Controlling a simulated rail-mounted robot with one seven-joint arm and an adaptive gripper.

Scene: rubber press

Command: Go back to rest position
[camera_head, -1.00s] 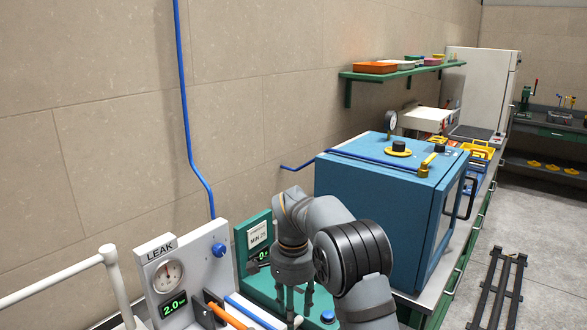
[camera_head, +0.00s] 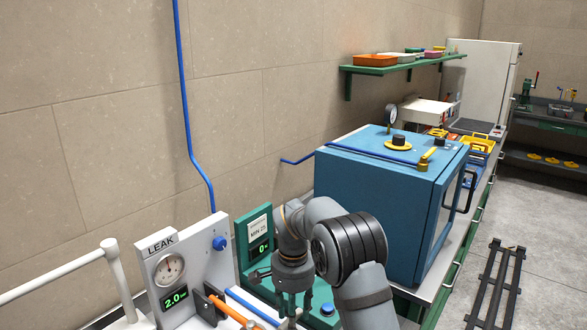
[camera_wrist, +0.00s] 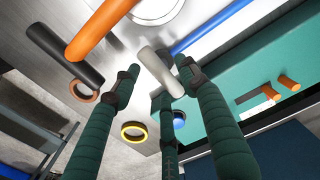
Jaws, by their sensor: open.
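My gripper (camera_head: 293,303) hangs down at the bottom of the head view, in front of the teal MIN 25 unit (camera_head: 259,228) and right of the white LEAK panel (camera_head: 205,255). Its fingertips are partly hidden there. In the wrist view my gripper (camera_wrist: 157,72) shows green ribbed fingers spread apart, so it is open. A short pale grey cylinder (camera_wrist: 156,66) appears between the fingertips in that view. I cannot tell whether any finger touches it.
An orange rod (camera_head: 228,312) with a black end is close left of the gripper. A large blue cabinet (camera_head: 375,205) stands behind my arm at the right. A white rail (camera_head: 55,272) is at the left. A dark rack (camera_head: 495,285) is on the floor. The air before the wall is free.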

